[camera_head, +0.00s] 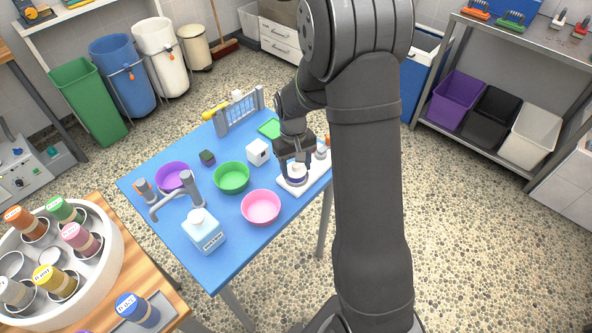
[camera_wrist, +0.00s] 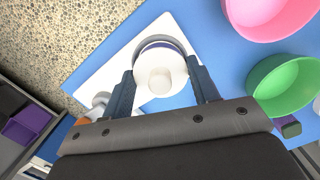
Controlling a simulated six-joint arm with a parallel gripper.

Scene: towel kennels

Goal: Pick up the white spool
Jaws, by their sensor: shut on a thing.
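The white spool (camera_wrist: 161,72) is a round white piece with a knob on top and a dark blue band near its far rim. It is between the two fingers of my gripper (camera_wrist: 163,82), which are shut on it from both sides. In the head view, my gripper (camera_head: 296,172) points down at the blue table, with the spool (camera_head: 297,174) partly hidden between its fingers. The spool is over or on a white board (camera_head: 288,187); I cannot tell whether it touches the board.
A pink bowl (camera_head: 261,207), a green bowl (camera_head: 231,177) and a white cube (camera_head: 258,152) are left of my gripper. Small orange-and-grey items (camera_head: 323,150) stand close to its right.

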